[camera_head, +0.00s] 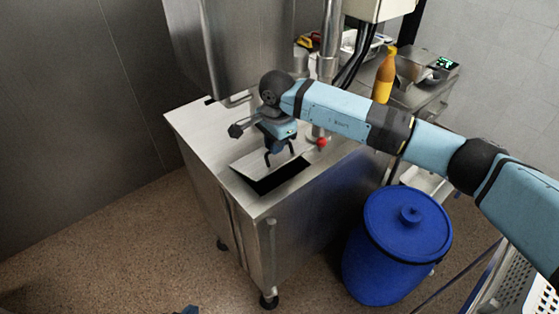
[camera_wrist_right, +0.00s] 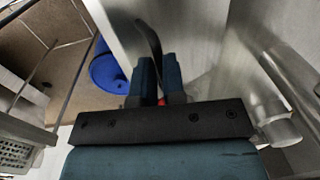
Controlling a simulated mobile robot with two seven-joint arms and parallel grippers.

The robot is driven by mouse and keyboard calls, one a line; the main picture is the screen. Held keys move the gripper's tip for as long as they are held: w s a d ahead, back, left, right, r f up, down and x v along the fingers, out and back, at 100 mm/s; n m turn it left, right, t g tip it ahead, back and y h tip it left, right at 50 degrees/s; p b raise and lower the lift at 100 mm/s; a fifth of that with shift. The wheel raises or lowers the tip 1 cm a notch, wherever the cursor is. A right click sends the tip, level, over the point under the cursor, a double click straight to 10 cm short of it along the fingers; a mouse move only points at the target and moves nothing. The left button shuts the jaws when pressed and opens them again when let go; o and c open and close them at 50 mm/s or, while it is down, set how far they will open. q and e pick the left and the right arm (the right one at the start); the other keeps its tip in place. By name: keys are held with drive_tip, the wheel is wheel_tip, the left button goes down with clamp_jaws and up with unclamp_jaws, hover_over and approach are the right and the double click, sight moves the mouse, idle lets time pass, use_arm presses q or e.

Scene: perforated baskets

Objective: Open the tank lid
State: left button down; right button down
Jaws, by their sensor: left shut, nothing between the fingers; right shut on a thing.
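The tank (camera_head: 205,135) is a steel cabinet on wheels with a flat top. Its lid (camera_head: 252,164) is a small metal panel, tilted up, with a dark opening showing along its front side. My right gripper (camera_head: 279,148) is over the lid, shut on the dark curved lid handle (camera_head: 291,149). In the right wrist view the handle (camera_wrist_right: 150,38) runs up from between the fingers of the right gripper (camera_wrist_right: 160,75). Only a small blue tip of my left gripper (camera_head: 189,310) shows at the bottom edge, away from the tank; it is shut and empty.
A blue barrel (camera_head: 400,225) stands right of the tank. A red knob (camera_head: 322,143) and a vertical pipe (camera_head: 329,60) are beside the lid. A steel housing (camera_head: 235,50) rises behind it. An orange bottle (camera_head: 384,78) stands on the back counter. The floor at left is clear.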

sight(270, 159)
drive_tip(key=shift+w+a+r+b, duration=0.85)
drive_tip(key=shift+w+b, duration=0.15)
drive_tip(key=shift+b, duration=0.35)
drive_tip(key=c, duration=1.5)
unclamp_jaws()
drive_tip(key=o, duration=0.3)
drive_tip(key=shift+w+a+f, duration=0.15)
drive_tip(key=shift+f, duration=0.05)
drive_tip(key=shift+w, duration=0.2)
drive_tip(key=shift+s+r, duration=0.15)
drive_tip(key=shift+r, duration=0.1)
wheel_tip(270, 159, up, 14)
drive_tip(key=b, duration=0.1)
drive_tip(key=shift+s+d+f, duration=0.2)
drive_tip(key=shift+s+d, duration=0.2)
drive_tip(key=shift+s, duration=0.05)
